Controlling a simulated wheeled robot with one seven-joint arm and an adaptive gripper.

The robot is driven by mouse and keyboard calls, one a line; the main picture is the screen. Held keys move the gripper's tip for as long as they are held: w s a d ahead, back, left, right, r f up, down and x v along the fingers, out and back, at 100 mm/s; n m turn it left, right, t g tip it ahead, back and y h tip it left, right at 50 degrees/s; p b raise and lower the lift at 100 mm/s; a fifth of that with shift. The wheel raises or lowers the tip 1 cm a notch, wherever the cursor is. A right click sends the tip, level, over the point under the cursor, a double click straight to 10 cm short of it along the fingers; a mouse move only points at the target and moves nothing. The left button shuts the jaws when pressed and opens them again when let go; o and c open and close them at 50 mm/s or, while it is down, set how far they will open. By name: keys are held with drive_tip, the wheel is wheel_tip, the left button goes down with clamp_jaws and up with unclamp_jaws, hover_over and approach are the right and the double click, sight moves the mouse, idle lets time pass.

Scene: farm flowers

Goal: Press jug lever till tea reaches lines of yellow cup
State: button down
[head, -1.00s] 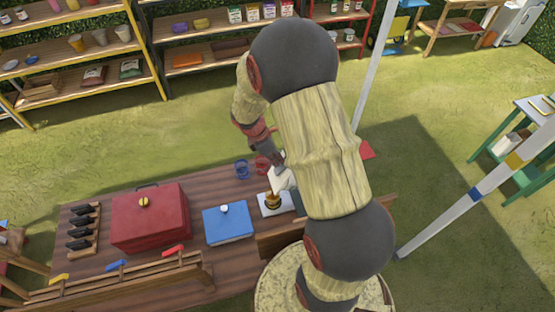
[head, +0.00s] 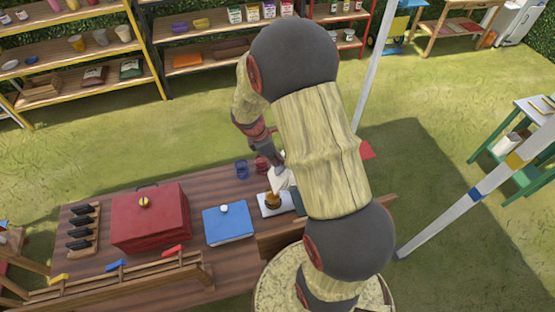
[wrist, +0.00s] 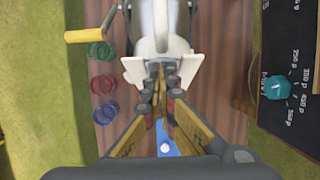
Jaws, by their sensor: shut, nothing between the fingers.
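A white jug (head: 285,181) stands on the wooden table in the head view, partly hidden by my arm. It also fills the top middle of the wrist view (wrist: 165,22). An amber-brown cup (head: 272,200), seemingly the yellow cup, stands on a white pad (head: 263,210) below the jug. Its lines and exact tea level are too small to tell. My gripper (wrist: 167,72) is shut and empty, its fingertips at the jug's near white part between two flared pieces. I cannot tell the lever apart or whether they touch it. The cup is not visible in the wrist view.
A blue box (head: 228,224) and a red case (head: 150,217) stand left on the table. A dark dial board (wrist: 300,75) is at right, a yellow handle (wrist: 86,36) at left.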

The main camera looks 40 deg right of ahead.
drive_tip(key=shift+a, duration=0.1)
idle(0.8)
drive_tip(key=shift+w+a+f, duration=0.2)
drive_tip(key=shift+w+a, duration=0.1)
drive_tip(key=shift+a, duration=0.3)
drive_tip(key=shift+w+a+r, duration=0.15)
drive_tip(key=shift+r, duration=0.05)
drive_tip(key=a+v, duration=0.2)
drive_tip(key=v, duration=1)
drive_tip(key=shift+w+p, duration=0.45)
drive_tip(key=shift+f, duration=0.15)
